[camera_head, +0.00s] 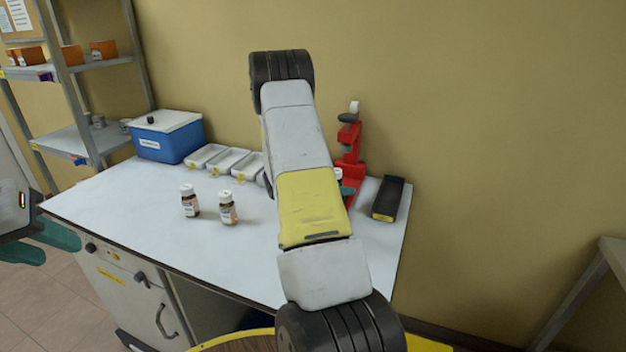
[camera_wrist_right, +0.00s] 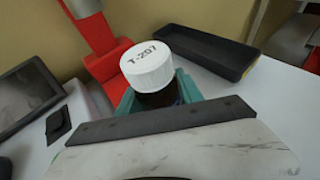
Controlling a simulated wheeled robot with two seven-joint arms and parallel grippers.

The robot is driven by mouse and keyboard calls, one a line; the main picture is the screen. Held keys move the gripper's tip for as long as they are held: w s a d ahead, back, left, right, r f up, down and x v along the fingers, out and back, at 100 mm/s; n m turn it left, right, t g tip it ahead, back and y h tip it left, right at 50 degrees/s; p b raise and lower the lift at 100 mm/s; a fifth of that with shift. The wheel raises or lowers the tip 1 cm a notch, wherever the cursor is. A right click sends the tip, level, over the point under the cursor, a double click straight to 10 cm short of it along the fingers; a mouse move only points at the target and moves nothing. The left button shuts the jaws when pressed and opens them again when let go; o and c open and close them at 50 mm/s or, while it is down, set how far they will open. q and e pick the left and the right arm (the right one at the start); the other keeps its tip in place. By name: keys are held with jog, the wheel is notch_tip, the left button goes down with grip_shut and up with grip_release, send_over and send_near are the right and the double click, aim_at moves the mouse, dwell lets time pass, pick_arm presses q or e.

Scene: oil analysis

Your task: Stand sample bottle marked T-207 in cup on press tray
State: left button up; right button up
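The sample bottle marked T-207 (camera_wrist_right: 147,68) shows its white, lettered cap in the right wrist view. Its dark body sits between the teal fingers of my right gripper (camera_wrist_right: 158,96), which appear closed on it from both sides. It stands close beside the red press (camera_wrist_right: 101,62), also seen in the head view (camera_head: 350,150), where my right arm hides most of the bottle and gripper. The cup and the bottle's bottom are hidden, so I cannot tell whether it is in the cup. My left gripper (camera_head: 42,246) is open and empty, left of the table.
Two white-capped bottles (camera_head: 190,203) (camera_head: 228,210) stand on the white table (camera_head: 130,205). White trays (camera_head: 228,162) and a blue box (camera_head: 167,140) are behind them. A black tray (camera_head: 376,214) lies right of the press. A dark flat device (camera_wrist_right: 28,98) shows left in the wrist view.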

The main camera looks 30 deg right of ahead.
jog(key=o, duration=0.3)
jog(key=shift+o, duration=0.2)
jog(key=shift+r, duration=0.1)
jog(key=shift+r, duration=0.25)
jog(key=v, duration=1.1)
jog(key=shift+a, duration=0.25)
jog(key=s+a+r+m+t+y, duration=0.2)
jog(key=s+a+r+m+y, duration=0.5)
jog(key=s+a, duration=0.5)
jog(key=s+a+r+m+t+y, duration=0.3)
jog(key=s+a+r+m+y, duration=0.5)
jog(key=s+a+r+m, duration=0.3)
jog(key=s+a+r, duration=0.1)
jog(key=a, duration=0.2)
jog(key=shift+r+y, duration=0.25)
jog(key=shift+y, duration=0.05)
jog(key=shift+s, duration=0.15)
